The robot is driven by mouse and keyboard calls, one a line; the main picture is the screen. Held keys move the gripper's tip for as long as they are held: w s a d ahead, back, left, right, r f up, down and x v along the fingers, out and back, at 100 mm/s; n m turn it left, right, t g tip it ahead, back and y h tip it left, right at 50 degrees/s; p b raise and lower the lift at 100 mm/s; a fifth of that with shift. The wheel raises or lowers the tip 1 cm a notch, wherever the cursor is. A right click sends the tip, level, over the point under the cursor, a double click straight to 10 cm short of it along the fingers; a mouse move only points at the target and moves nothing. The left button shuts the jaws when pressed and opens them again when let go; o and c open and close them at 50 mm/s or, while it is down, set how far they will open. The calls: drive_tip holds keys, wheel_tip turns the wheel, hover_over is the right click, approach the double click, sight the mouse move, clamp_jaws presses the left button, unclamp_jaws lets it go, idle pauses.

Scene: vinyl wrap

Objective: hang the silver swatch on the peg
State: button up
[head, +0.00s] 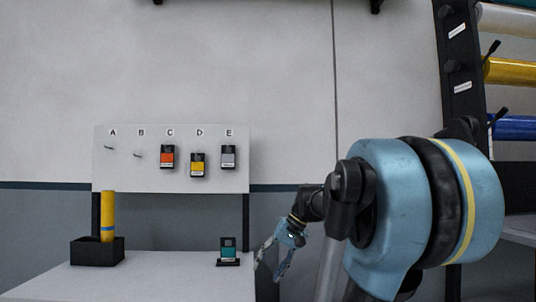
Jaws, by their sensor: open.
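A silver-grey swatch (228,158) with a black top is at position E, the far right of the white peg board (180,183). It appears to hang there. Bare pegs show under A (109,148) and B (138,155). My gripper (271,266) is open, pointing down, below and right of the board, just right of the table's edge. It is apart from the silver swatch, and nothing shows between its fingers.
An orange swatch (167,157) is under C and a yellow swatch (198,165) under D. On the white table (160,280), a teal swatch (228,250) stands in a black holder. A black box (97,252) holds a yellow roll (108,215). Coloured rolls are racked at right.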

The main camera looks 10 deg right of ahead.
drive_tip(key=w+a+r+y, duration=0.2)
drive_tip(key=w+r+y, duration=0.1)
drive_tip(key=w+r, duration=0.75)
drive_tip(key=y, duration=0.9)
approach(228, 157)
drive_tip(key=d+r, duration=0.4)
drive_tip(key=d, duration=0.3)
drive_tip(key=shift+n, duration=0.4)
drive_tip(key=a, duration=1.1)
drive_tip(key=w+a, duration=0.1)
drive_tip(key=a, duration=0.5)
drive_tip(key=shift+f, duration=0.2)
drive_tip(key=shift+c, duration=0.3)
clamp_jaws()
drive_tip(key=shift+s, duration=0.1)
drive_tip(key=shift+f, duration=0.1)
drive_tip(key=shift+o, duration=0.3)
unclamp_jaws()
